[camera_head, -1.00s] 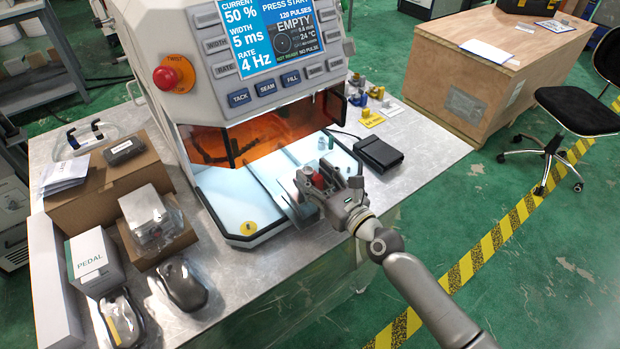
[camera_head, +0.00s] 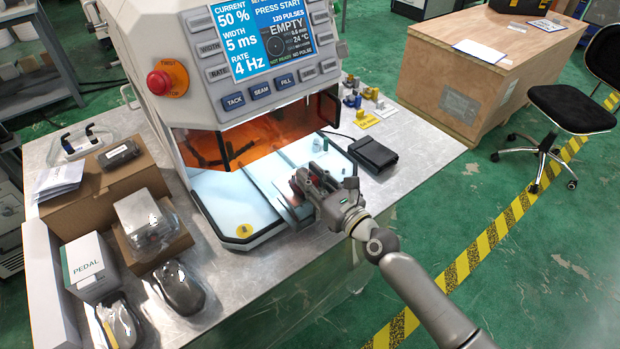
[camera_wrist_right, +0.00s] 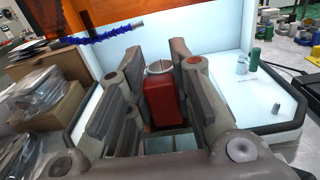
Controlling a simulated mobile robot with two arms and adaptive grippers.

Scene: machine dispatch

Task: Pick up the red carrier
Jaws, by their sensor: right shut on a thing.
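The red carrier (camera_wrist_right: 166,100) stands between the fingers of my right gripper (camera_wrist_right: 152,88) in the right wrist view. It is a red block with a round metal top. In the head view my right gripper (camera_head: 306,190) is at the front of the machine's lit white tray, and only a little red shows between its fingers. The right gripper is shut on the carrier. I cannot tell whether the carrier's base still touches the surface under it. My left gripper is not in view.
The welding machine (camera_head: 250,90) with its orange window stands behind the gripper. A black pedal (camera_head: 373,152) lies to the right. Boxes, including one marked PEDAL (camera_head: 90,266), crowd the left of the metal table. A small green-topped part (camera_wrist_right: 254,60) stands on the white tray.

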